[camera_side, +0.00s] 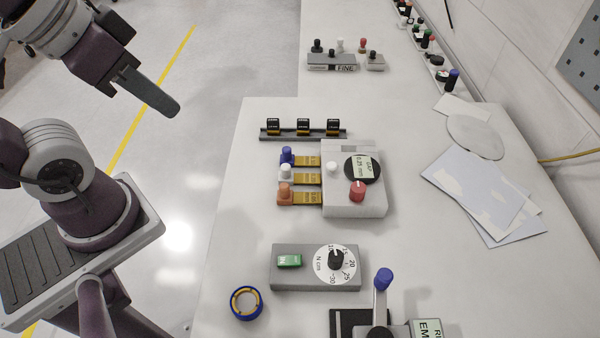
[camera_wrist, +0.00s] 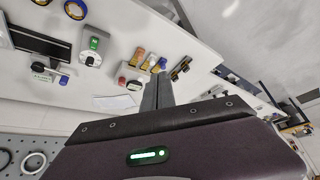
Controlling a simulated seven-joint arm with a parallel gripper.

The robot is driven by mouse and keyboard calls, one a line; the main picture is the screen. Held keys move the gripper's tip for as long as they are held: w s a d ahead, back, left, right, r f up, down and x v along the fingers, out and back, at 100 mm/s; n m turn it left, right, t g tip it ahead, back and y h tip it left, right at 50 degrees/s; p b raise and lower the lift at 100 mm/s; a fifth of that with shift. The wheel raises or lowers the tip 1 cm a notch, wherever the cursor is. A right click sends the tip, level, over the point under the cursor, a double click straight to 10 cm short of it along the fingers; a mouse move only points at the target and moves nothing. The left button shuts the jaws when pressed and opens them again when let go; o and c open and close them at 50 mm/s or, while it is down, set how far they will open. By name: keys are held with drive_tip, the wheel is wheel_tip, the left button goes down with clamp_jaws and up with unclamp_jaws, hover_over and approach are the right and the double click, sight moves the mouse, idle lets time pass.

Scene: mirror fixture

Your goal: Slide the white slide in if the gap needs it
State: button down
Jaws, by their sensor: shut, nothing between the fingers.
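The mirror fixture (camera_side: 345,207) is a pale block on the table with a dark round gap dial (camera_side: 372,168) whose small display seems to read 0.25 mm. Three brass slides stick out of its left side. The white slide (camera_side: 286,172), with a white knob, is the middle one, between the blue slide (camera_side: 287,156) and the orange slide (camera_side: 285,191). All three stick out by similar amounts. My gripper (camera_side: 172,108) is shut and empty, high at the upper left, well away from the slides. Its fingers also show in the wrist view (camera_wrist: 158,90).
A red knob (camera_side: 357,190) stands on the fixture. A rail with three black tags (camera_side: 303,134) lies behind it. In front are a grey torque dial box (camera_side: 283,278), a blue-rimmed ring (camera_side: 247,303) and a blue-knobbed lever (camera_side: 383,279). Papers (camera_side: 485,190) lie right. Table left of the slides is clear.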

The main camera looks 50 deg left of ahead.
drive_tip(key=c, duration=2.1)
unclamp_jaws()
drive_tip(key=o, duration=0.3)
drive_tip(key=shift+w, duration=0.2)
drive_tip(key=o, duration=0.5)
drive_tip(key=shift+m+g, duration=0.9)
drive_tip(key=w, duration=0.2)
drive_tip(key=w+f, duration=0.1)
drive_tip(key=w, duration=0.3)
drive_tip(key=shift+d+f, duration=0.25)
drive_tip(key=shift+d, duration=0.1)
drive_tip(key=m+g, duration=0.4)
hover_over(286, 166)
wheel_tip(286, 166, down, 14)
drive_tip(key=shift+a+r, duration=0.1)
drive_tip(key=shift+r, duration=0.15)
wheel_tip(286, 166, down, 8)
drive_tip(key=shift+r, duration=0.25)
drive_tip(key=shift+c, duration=0.3)
